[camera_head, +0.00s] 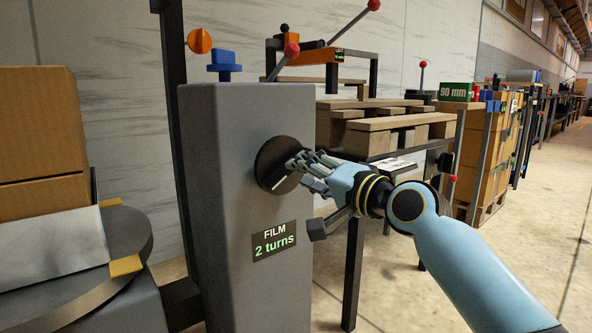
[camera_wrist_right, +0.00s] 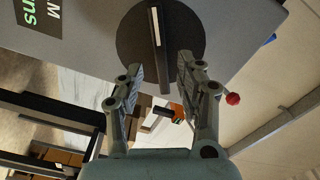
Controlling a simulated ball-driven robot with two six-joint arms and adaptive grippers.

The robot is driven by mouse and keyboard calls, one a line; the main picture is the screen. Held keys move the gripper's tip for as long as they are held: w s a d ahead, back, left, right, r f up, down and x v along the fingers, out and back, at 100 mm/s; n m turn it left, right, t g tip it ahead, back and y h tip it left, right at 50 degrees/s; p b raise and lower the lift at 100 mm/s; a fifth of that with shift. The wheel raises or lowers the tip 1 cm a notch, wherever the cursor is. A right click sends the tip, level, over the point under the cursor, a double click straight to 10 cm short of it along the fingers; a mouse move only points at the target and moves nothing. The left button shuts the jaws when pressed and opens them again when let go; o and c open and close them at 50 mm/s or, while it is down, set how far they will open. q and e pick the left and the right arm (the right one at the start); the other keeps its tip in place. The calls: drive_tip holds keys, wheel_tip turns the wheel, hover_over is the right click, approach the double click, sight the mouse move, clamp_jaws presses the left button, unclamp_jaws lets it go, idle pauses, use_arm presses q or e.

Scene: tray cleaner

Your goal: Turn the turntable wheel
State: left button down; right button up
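The turntable wheel (camera_head: 268,160) is a round black disc on the side of a grey column (camera_head: 215,200). A label on the column reads "FILM 2 turns" (camera_head: 274,242). My right gripper (camera_head: 299,163) is at the wheel's face and covers part of it. In the right wrist view the wheel (camera_wrist_right: 188,30) has a raised bar with a pale stripe. The open fingertips (camera_wrist_right: 159,67) straddle the bar's near end with a gap on each side. I cannot tell whether they touch the disc. My left gripper is not in view.
The round turntable (camera_head: 128,236) at left bears cardboard boxes (camera_head: 35,140) with pale film around the lower part. An orange knob (camera_head: 200,41) and a blue handle (camera_head: 223,60) stand above the column. A pallet frame (camera_head: 400,122) stands behind my right arm. Open floor lies right.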

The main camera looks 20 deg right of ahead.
sight(291, 172)
drive_tip(key=v, duration=0.8)
